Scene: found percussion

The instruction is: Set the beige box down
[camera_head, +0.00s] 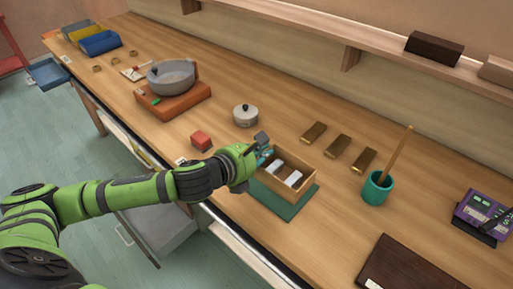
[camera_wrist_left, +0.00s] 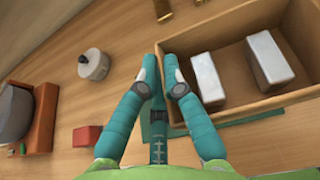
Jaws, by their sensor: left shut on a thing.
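The beige box (camera_head: 274,191) is an open wooden tray with two white blocks (camera_head: 292,178) inside, over a green mat (camera_head: 288,209). I cannot tell whether its bottom touches the mat. My left gripper (camera_head: 264,152) is at the box's left side, shut on its wall. The wrist view also shows the white blocks (camera_wrist_left: 269,58) and part of the mat (camera_wrist_left: 152,132). My right gripper is not in view.
A small grey lidded pot (camera_head: 246,116) and a red block (camera_head: 201,141) stand to the left. Several brass-brown bars (camera_head: 338,146) lie behind the box. A teal cup with a stick (camera_head: 377,190) and a dark board (camera_head: 408,268) are to the right. The wooden bench's front edge is close.

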